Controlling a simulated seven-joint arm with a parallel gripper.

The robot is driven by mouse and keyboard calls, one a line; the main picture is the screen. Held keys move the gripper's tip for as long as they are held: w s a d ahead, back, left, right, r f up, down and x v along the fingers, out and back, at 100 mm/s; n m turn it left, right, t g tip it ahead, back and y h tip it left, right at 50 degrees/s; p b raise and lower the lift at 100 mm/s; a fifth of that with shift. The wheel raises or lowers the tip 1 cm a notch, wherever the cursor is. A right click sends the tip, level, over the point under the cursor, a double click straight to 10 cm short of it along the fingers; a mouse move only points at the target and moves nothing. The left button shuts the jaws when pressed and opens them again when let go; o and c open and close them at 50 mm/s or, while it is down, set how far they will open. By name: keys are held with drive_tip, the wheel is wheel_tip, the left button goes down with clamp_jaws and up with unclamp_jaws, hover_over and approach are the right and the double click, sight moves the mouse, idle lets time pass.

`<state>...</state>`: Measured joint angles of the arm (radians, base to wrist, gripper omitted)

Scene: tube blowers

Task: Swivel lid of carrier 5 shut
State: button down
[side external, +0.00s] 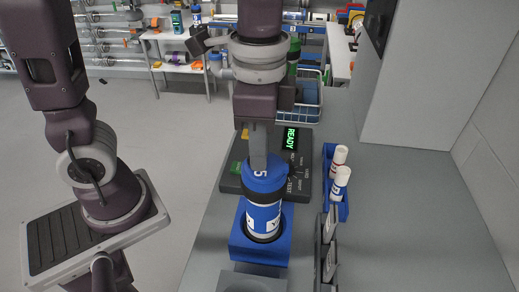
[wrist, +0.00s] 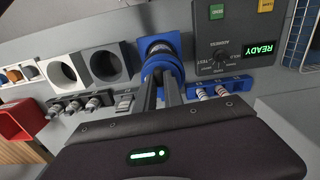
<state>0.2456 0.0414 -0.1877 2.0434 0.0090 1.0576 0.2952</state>
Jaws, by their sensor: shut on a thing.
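Carrier 5 (side external: 263,217) stands upright in a blue square holder (side external: 243,246), a blue tube with a white label and dark bands. Its blue lid (side external: 274,182), marked 5, sits at the top, roughly over the body. I cannot tell whether it is fully aligned. My gripper (side external: 258,163) points down and is shut on the lid from above. In the wrist view both fingers (wrist: 160,90) reach the blue lid (wrist: 176,68), with the holder (wrist: 172,37) beyond. The fingertips partly hide the lid.
A dark control panel (side external: 314,170) with a green READY display (side external: 290,139) stands behind the carrier. A blue rack (side external: 329,155) with red-and-white and blue-and-white tubes is to the right. In the wrist view, white (wrist: 52,72) and grey (wrist: 94,67) empty holders are left.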

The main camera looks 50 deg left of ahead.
drive_tip(key=shift+w+a+m, duration=0.1)
drive_tip(key=shift+m, duration=0.3)
drive_tip(key=c, duration=1.4)
unclamp_jaws()
drive_tip(key=shift+c, duration=0.2)
wheel_tip(320, 180, up, 7)
drive_tip(key=shift+r, duration=0.1)
drive_tip(key=s+a+f+n+t, duration=0.3)
drive_tip(key=s+a+n+t, duration=0.2)
drive_tip(key=s+a+n, duration=0.2)
drive_tip(key=a+n, duration=0.2)
drive_tip(key=a, duration=0.1)
drive_tip(key=shift+s+a+f+t, duration=0.2)
drive_tip(key=shift+s+f+t, duration=0.1)
drive_tip(key=shift+s, duration=0.1)
